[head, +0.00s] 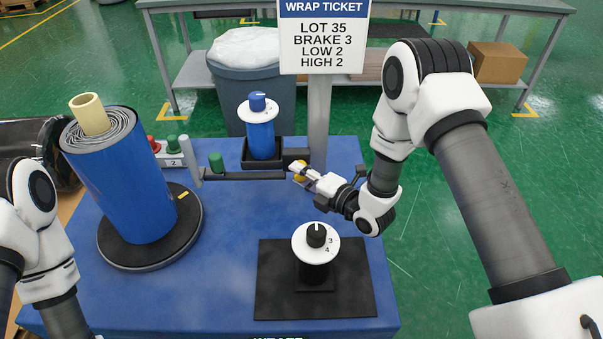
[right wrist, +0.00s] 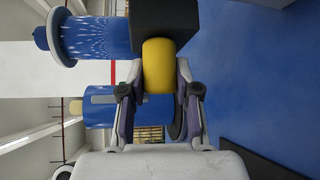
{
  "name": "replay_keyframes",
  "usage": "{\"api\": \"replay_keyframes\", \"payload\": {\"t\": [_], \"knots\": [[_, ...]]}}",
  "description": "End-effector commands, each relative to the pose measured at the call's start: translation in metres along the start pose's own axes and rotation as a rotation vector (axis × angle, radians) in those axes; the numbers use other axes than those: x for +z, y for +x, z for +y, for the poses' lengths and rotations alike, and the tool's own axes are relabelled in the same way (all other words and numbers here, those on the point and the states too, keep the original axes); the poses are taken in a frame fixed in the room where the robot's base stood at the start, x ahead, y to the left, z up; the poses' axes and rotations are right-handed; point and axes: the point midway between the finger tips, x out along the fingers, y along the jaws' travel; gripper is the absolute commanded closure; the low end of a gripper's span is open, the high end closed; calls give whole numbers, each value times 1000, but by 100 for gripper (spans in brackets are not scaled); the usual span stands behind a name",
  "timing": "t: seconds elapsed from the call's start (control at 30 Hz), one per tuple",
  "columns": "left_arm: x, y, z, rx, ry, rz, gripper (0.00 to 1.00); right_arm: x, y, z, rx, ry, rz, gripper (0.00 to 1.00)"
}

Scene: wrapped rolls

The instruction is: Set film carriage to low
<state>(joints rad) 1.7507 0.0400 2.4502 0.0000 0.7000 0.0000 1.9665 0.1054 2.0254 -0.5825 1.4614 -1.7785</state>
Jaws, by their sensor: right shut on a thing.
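My right gripper (head: 306,177) is shut on a yellow knob (head: 299,171) beside the grey post. In the right wrist view the yellow knob (right wrist: 158,66) sits between both fingers and joins a black block (right wrist: 165,22). A short blue film roll (head: 261,138) with a blue dial (head: 257,102) on top stands upright in a black holder next to that block; it also shows in the right wrist view (right wrist: 95,38). The ticket (head: 323,42) reads lot 35, brake 3, low 2, high 2. My left gripper is outside the view; only its arm shows.
A black-and-white dial (head: 316,243) stands on a black mat (head: 350,294). Red and green buttons and a green knob (head: 216,161) are behind. The blue table's front left is clear.

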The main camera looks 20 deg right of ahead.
Motion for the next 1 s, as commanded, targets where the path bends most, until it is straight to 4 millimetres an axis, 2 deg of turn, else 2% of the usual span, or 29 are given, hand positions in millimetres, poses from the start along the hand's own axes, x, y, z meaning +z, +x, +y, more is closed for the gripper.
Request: {"api": "replay_keyframes", "payload": {"t": [0.03,0.1,0.2,0.3,0.67,0.7,0.73,0.77,1.0], "knots": [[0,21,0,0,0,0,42,-3,4,-23,0,-1,0,100],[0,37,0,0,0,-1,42,-6,6,-43,0,-1,0,100],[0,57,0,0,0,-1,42,-10,10,-69,-1,-1,1,100],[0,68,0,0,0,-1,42,-12,12,-84,1,-1,0,100],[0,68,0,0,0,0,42,-13,12,-88,-3,-1,1,100],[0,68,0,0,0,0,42,-13,12,-88,-4,-1,1,58],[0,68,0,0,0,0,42,-13,12,-88,-5,0,1,47],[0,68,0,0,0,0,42,-13,12,-88,-4,0,2,42],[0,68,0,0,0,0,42,-13,12,-88,-3,0,1,42]]}}
